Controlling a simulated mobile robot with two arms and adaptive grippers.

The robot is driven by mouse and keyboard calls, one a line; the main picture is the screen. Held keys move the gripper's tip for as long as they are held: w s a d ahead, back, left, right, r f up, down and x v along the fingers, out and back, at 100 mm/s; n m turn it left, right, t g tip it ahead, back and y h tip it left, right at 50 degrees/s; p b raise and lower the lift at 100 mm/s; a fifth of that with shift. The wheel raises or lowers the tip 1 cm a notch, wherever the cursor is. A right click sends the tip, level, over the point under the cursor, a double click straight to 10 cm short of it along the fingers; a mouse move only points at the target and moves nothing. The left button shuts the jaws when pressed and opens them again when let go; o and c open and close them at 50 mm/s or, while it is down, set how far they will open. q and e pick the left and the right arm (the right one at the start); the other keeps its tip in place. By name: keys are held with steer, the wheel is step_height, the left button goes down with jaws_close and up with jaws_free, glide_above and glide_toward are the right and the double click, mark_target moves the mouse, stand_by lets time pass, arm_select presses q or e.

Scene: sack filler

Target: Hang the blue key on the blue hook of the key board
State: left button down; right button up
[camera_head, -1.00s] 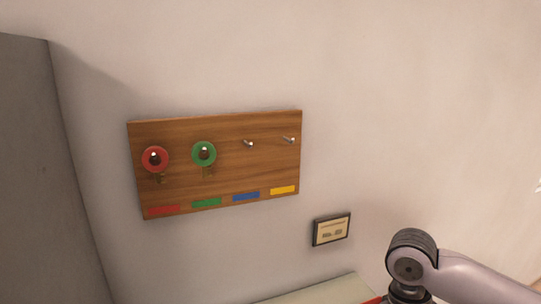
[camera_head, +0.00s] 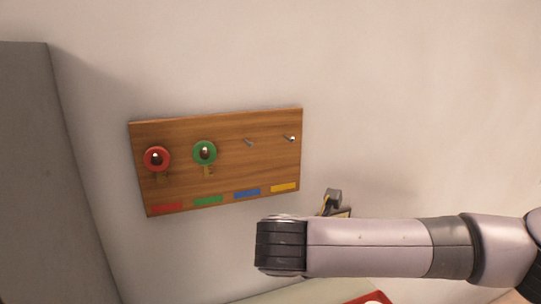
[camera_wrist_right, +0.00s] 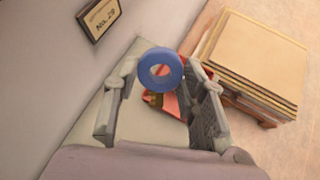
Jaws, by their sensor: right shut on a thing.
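The wooden key board (camera_head: 225,175) is on the wall in the head view. The blue hook (camera_head: 248,142), above the blue label (camera_head: 247,194), is bare. In the right wrist view the blue key (camera_wrist_right: 147,70) shows its blue ring between the fingers of my right gripper (camera_wrist_right: 160,90), which is shut on it. The key's lower part is mostly hidden. In the head view my right arm crosses below the board, and a grey part of the gripper shows just above it, right of the board. My left gripper is not in view.
The red key (camera_head: 156,159) and green key (camera_head: 205,153) hang on their hooks. The yellow hook (camera_head: 290,138) is bare. A framed sign (camera_wrist_right: 100,18) is on the wall. A red tray (camera_head: 372,298) is low down. A stack of flat boards (camera_wrist_right: 262,55) stands at right.

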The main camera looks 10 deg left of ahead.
steer(key=s+a+r+n+t+y+p, duration=0.1)
steer(key=a+r+n+y, duration=0.6)
steer(key=r+n+y, duration=0.15)
steer(key=s+a+r+n+t+y+p, duration=0.1)
steer(key=a+r+n+y+p, duration=0.1)
steer(key=a+r+n+y, duration=0.65)
steer(key=shift+m+y, duration=0.8)
steer(key=w+a, duration=0.1)
steer(key=w, duration=0.1)
steer(key=w+a+b, duration=0.1)
steer(key=w, duration=0.2)
steer(key=w+a, duration=0.1)
steer(key=w, duration=0.1)
steer(key=shift+w+f, duration=0.1)
steer(key=shift+w, duration=0.2)
steer(key=shift+w+f, duration=0.15)
steer(key=shift+f, duration=0.1)
steer(key=o, duration=1.1)
